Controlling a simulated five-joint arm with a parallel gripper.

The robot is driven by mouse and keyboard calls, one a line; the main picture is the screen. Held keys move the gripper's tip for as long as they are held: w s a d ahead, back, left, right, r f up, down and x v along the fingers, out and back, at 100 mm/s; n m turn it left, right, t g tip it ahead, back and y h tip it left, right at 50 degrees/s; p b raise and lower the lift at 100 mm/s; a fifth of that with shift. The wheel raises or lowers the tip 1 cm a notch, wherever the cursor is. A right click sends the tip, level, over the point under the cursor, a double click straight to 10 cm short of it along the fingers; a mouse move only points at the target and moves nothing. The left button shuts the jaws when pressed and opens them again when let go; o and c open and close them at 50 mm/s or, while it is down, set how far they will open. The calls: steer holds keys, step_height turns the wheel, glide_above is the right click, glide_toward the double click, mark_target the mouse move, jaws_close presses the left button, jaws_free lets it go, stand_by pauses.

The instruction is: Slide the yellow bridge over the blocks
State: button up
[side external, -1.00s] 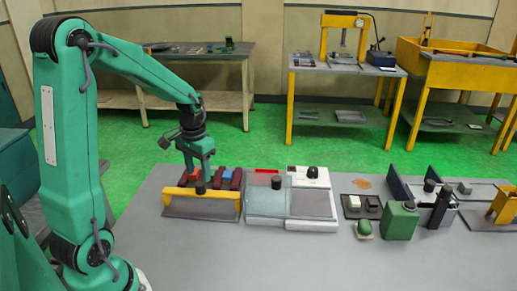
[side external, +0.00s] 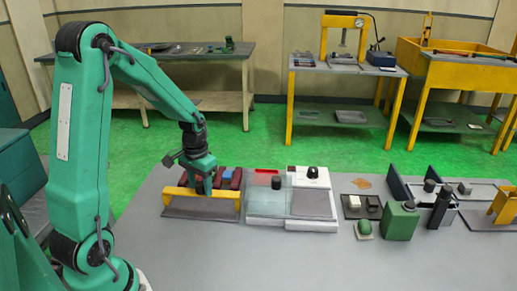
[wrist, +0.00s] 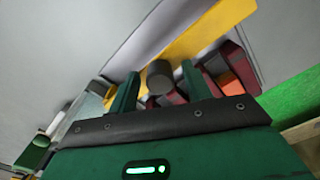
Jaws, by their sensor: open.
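The yellow bridge (side external: 180,192) stands along the front of a row of dark red blocks (side external: 236,177) on a grey plate (side external: 195,213). It also shows in the wrist view (wrist: 205,30), beside the blocks (wrist: 246,66). One block has a blue top and another an orange one. My gripper (side external: 203,191) is low over the middle of the bridge. In the wrist view my open gripper (wrist: 160,90) has one finger on each side of the bridge's dark round knob (wrist: 160,75). I cannot tell whether the fingers touch the knob.
A white fixture with a clear cover (side external: 268,203) stands just right of the plate. Further right are a small dark tray (side external: 352,212), a green box (side external: 401,222) and dark upright plates. The grey bench is clear in front.

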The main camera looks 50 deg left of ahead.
steer(key=shift+s+d+f, duration=0.15)
steer(key=shift+s+f, duration=0.05)
steer(key=shift+f, duration=0.05)
steer(key=c, duration=0.6)
steer(key=shift+w+a, duration=0.15)
steer(key=shift+a, duration=0.1)
steer(key=shift+c, duration=0.2)
steer(key=shift+w+a, duration=3.85)
steer(key=shift+w, duration=0.25)
steer(key=shift+c, duration=0.3)
steer(key=o, duration=0.6)
steer(key=shift+o, duration=0.5)
steer(key=shift+a+r, duration=0.15)
steer(key=shift+r, duration=3)
